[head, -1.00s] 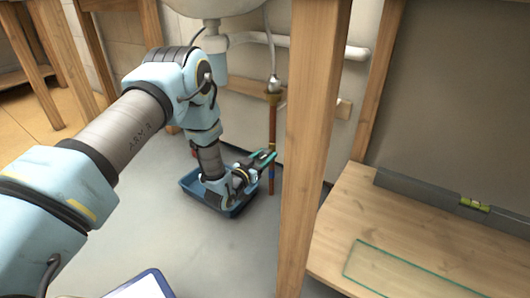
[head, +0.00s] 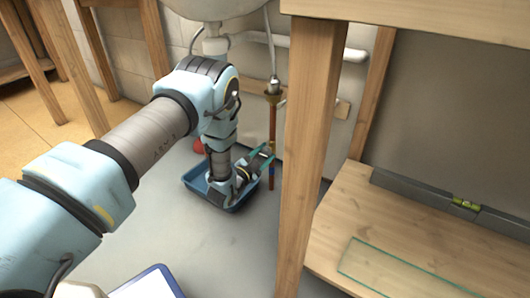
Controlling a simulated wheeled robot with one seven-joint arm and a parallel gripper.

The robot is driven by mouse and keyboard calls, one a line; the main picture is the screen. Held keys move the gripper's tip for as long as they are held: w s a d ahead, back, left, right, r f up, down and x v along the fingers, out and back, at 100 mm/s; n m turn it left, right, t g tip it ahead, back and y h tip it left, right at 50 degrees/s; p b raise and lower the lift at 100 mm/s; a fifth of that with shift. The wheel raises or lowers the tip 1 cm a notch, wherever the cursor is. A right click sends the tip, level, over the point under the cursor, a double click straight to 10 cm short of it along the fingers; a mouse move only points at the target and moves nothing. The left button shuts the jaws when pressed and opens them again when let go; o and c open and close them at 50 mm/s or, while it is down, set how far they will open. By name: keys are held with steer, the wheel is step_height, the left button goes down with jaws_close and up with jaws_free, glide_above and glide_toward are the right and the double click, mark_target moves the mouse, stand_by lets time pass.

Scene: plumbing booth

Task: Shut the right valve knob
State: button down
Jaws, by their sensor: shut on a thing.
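My gripper (head: 262,160) is low under the sink, with its teal fingers at the right copper pipe (head: 272,128). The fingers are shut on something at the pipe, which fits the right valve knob. The knob itself is too small and too covered by the fingers to make out, and its turn angle cannot be told. A small blue band shows on the pipe just below the fingertips. A red part (head: 198,146) shows at the left edge of my wrist, mostly hidden by the arm.
A blue tray (head: 240,203) lies on the floor below my gripper. A wooden post (head: 305,160) stands close to the right. A sink (head: 215,8) with a white drain pipe hangs above. A spirit level (head: 420,190) and a glass pane (head: 400,270) lie on the wooden shelf.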

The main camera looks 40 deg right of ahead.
steer(key=shift+m, duration=0.3)
steer(key=shift+c, duration=1.5)
jaws_free()
steer(key=p+v, duration=0.4)
steer(key=v, duration=0.6)
steer(key=shift+a, duration=0.4)
